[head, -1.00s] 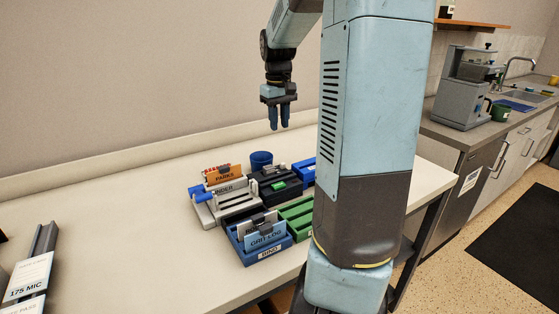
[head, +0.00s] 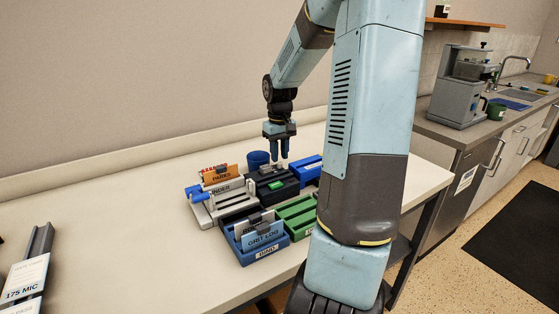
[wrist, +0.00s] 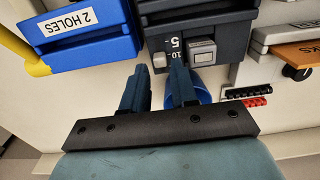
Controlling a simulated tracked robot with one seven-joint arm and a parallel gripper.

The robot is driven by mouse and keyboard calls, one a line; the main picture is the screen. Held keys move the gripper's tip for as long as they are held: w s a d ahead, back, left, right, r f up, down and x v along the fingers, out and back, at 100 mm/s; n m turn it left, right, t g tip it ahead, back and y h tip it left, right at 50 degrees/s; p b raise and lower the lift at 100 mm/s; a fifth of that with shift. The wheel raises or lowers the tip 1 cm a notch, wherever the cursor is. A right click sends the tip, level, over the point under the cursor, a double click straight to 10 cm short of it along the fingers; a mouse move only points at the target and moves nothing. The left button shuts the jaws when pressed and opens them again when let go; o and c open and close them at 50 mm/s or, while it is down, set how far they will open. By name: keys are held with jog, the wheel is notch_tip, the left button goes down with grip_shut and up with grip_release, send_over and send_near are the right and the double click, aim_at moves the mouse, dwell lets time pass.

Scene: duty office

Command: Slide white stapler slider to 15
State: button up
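The dark grey stapler (head: 262,176) sits among other desk items on the white table. In the wrist view its body (wrist: 190,22) shows a scale with white 5 and 10 marks; a 15 is not visible. A small whitish slider (wrist: 160,61) sits beside the scale, and a larger light grey block (wrist: 203,50) lies to the right of the marks. My gripper (head: 280,157) points down just above the stapler's far end. In the wrist view my gripper (wrist: 156,68) has its fingers apart, with the slider showing between the tips; contact cannot be told.
A blue punch labelled 2 HOLES (wrist: 85,32) stands close beside the stapler. A blue cup (head: 257,159) is behind it. A grey binder unit with an orange PARKS card (head: 220,175), a blue GRIT LOG tray (head: 262,252) and a green tray (head: 298,212) crowd around.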

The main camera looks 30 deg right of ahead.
aim_at(280, 165)
jog(key=shift+f, duration=1.4)
grip_shut()
